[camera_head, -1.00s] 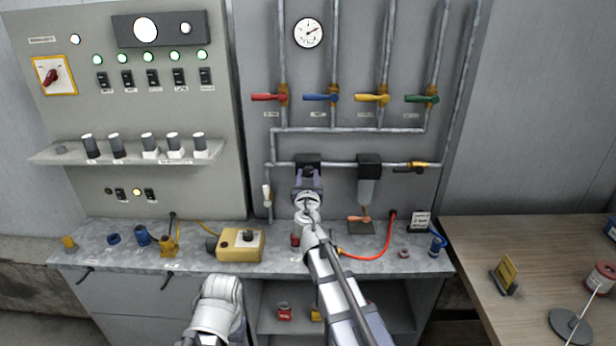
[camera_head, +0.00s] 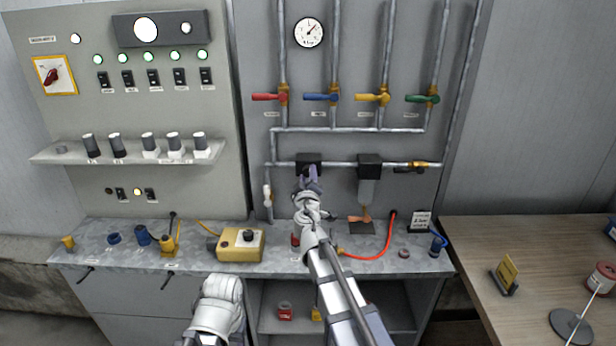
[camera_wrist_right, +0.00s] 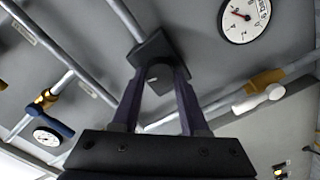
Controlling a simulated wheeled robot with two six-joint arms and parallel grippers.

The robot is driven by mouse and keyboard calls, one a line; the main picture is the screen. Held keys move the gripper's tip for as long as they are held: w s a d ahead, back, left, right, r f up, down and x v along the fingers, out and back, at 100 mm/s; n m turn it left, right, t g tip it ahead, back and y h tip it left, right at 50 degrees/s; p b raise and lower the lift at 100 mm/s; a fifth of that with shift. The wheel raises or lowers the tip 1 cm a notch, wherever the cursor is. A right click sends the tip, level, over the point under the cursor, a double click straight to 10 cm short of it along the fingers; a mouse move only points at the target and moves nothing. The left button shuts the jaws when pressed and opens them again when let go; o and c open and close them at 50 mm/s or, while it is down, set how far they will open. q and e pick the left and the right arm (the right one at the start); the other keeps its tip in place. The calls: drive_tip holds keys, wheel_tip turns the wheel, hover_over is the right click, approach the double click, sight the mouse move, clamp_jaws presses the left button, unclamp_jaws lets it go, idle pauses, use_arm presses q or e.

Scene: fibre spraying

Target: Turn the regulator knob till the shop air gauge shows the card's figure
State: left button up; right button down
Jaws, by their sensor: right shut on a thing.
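The regulator (camera_head: 309,160) is a dark block on the horizontal pipe, with its knob underneath mostly hidden by my gripper. My right gripper (camera_head: 311,172) comes up from below and is shut on the knob. In the right wrist view, both fingers (camera_wrist_right: 158,80) close on the dark knob under the square block. A round white gauge (camera_head: 309,33) hangs above on the panel; its needle points up and right, its figures too small to read. A small card (camera_head: 421,221) stands at the bench's right end; its writing is not clearly legible.
Red, blue, yellow and green valve handles (camera_head: 371,98) sit above the regulator. A filter bowl (camera_head: 368,185) hangs close on its right. A red hose (camera_head: 388,235) and a yellow box (camera_head: 241,244) lie on the bench below. A wooden table (camera_head: 545,245) stands at right.

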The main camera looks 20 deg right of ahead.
drive_tip(key=n, duration=0.5)
drive_tip(key=shift+n, duration=0.3)
drive_tip(key=shift+f+n, duration=0.1)
drive_tip(key=shift+n, duration=2)
drive_tip(key=shift+c, duration=2.1)
unclamp_jaws()
drive_tip(key=shift+s, duration=0.1)
drive_tip(key=v, duration=0.7)
drive_tip(key=shift+s, duration=0.35)
drive_tip(key=shift+a, duration=0.15)
